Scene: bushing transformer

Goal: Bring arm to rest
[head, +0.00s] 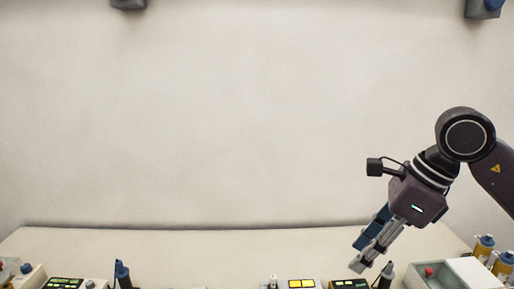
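My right arm comes in from the right edge in the head view. Its gripper (360,254) points down and to the left, just above the far right part of the table. One finger part looks blue and the other grey. They lie close together at this angle, so I cannot tell whether the gripper is open or shut, or whether it holds anything. My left arm and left gripper are not in view.
Along the near edge of the pale table (215,248) stand devices with yellow displays (301,284), a blue-topped tool (122,272), a box with a red button (430,272) and yellow bottles with blue caps (484,245). A bare wall (220,120) rises behind.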

